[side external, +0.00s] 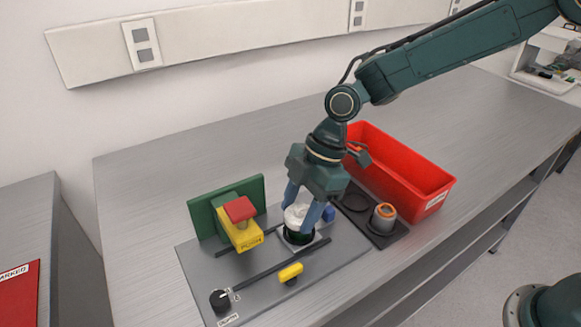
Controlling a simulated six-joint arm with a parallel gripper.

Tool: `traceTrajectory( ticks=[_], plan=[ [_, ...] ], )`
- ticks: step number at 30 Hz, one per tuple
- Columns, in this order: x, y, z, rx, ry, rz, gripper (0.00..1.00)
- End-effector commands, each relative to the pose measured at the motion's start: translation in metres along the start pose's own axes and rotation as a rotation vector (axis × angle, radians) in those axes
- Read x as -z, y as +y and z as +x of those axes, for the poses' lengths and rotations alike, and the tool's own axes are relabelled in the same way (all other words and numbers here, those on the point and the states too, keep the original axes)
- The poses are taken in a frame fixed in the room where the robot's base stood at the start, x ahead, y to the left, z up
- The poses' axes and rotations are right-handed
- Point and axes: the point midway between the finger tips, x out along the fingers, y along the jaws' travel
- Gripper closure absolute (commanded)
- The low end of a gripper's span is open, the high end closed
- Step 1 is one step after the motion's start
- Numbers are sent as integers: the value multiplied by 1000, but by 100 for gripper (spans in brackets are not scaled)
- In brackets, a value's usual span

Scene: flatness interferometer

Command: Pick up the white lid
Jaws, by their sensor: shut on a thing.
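The white lid (295,214) is between the two blue fingers of my gripper (302,214). My gripper points down and is shut on the lid. The lid sits at or just above a dark round holder (298,237) on the grey base plate (245,290). I cannot tell whether the lid touches the holder. The fingers hide part of the lid's sides.
Left of my gripper stand a green upright plate (251,190) and a yellow block (240,236) with a red top (239,209). A yellow handle (290,272) and black knob (219,298) are in front. A silver-orange cylinder (383,217) and red bin (425,185) stand right.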

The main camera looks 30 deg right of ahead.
Motion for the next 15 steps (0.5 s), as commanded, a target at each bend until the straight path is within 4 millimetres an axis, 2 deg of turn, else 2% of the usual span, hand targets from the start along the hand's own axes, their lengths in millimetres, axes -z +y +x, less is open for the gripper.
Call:
traceTrajectory(
  ticks=[8,15],
  plan=[
    [8,1,-19,-4,2,-2,72],
    [24,1,-56,-7,2,-3,72]
  ],
)
